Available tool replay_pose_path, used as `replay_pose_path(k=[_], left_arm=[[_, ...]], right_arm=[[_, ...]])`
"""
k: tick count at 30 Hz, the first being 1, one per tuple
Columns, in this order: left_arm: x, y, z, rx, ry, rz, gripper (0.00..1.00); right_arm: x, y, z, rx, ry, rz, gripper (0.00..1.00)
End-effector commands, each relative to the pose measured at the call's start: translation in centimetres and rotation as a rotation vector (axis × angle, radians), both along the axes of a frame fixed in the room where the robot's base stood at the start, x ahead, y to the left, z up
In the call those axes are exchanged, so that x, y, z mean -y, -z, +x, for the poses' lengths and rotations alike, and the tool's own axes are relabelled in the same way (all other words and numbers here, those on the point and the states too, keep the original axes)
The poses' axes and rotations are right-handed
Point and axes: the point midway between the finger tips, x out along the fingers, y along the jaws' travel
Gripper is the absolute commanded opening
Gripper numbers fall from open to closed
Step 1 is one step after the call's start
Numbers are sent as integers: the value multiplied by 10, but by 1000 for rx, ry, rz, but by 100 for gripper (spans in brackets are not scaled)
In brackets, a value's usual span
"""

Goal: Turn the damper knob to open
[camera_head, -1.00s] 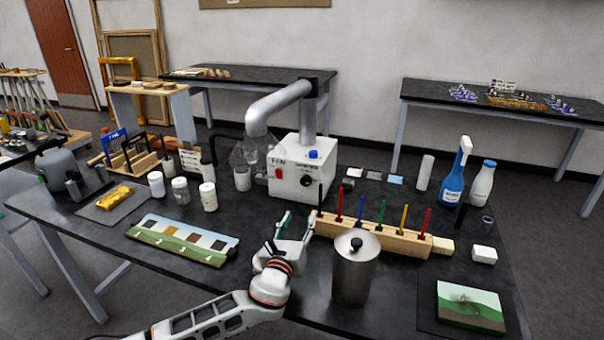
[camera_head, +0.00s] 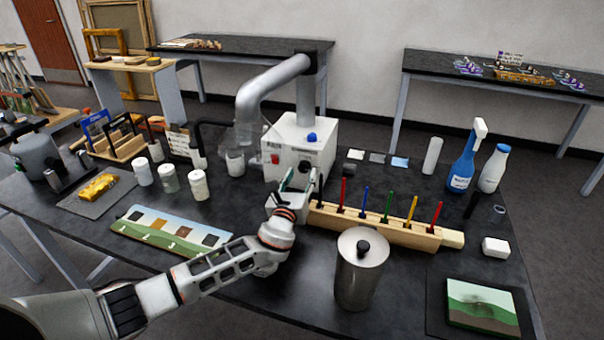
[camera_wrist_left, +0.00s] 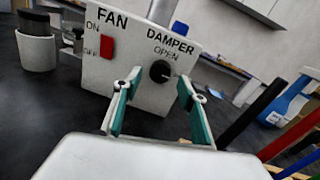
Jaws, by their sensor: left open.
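The damper knob (camera_wrist_left: 160,71) is a round black knob on the front of a white box (camera_wrist_left: 112,83), under the words DAMPER and OPEN in the left wrist view. A light pointer mark shows on the knob. In the head view the knob (camera_head: 304,166) sits low on the box's front, partly behind my gripper. My left gripper (camera_head: 303,183) is in front of the box. In the left wrist view its two green-padded fingers (camera_wrist_left: 158,92) are apart, with the knob beyond and between their tips. Nothing is between the pads. My right gripper is not in view.
A red fan switch (camera_wrist_left: 107,47) is left of the knob. A wooden rack of coloured sticks (camera_head: 375,222) stands close right of my gripper. A metal canister (camera_head: 358,275) stands in front of the rack. White jars (camera_head: 199,185) stand to the left.

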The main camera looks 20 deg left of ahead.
Motion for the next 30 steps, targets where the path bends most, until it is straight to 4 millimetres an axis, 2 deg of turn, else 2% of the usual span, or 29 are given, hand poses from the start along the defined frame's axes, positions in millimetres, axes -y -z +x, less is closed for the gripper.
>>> replay_pose_path(k=[6,15,16,20,30], left_arm=[[0,0,15,0,0,0,42],[0,0,17,-1,1,-1,42],[0,0,17,-1,1,-1,36],[-1,0,17,-1,1,-1,3],[-1,0,17,-2,0,-26,3]], right_arm=[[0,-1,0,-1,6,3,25],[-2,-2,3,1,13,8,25],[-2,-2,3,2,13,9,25],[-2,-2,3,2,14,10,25],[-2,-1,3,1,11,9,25]])
